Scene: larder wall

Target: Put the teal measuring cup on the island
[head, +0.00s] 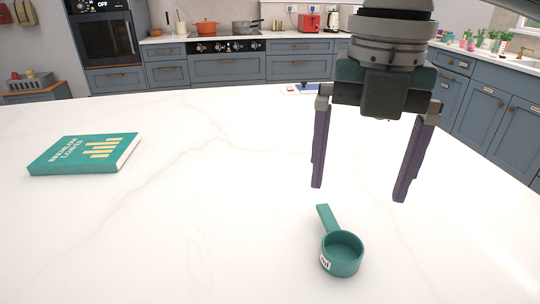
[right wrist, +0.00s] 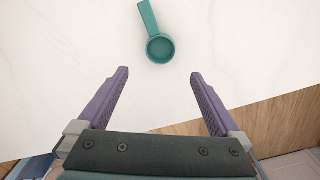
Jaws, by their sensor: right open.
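The teal measuring cup (head: 342,254) stands upright on the white marble island top (head: 200,220), its handle pointing away toward the back. It also shows in the right wrist view (right wrist: 160,49), beyond the fingertips, with its handle toward the top. My right gripper (head: 359,193) is open and empty. It hangs above the island with its two purple fingers pointing down, apart from the cup. In the right wrist view the open fingers (right wrist: 159,72) have bare countertop between them. My left gripper is not in view.
A teal book (head: 85,154) lies on the island at the left. A small flat item with blue and red (head: 299,89) lies at the far edge, partly hidden by my gripper. The middle of the island is clear. Blue cabinets (head: 230,68) and a stove line the back.

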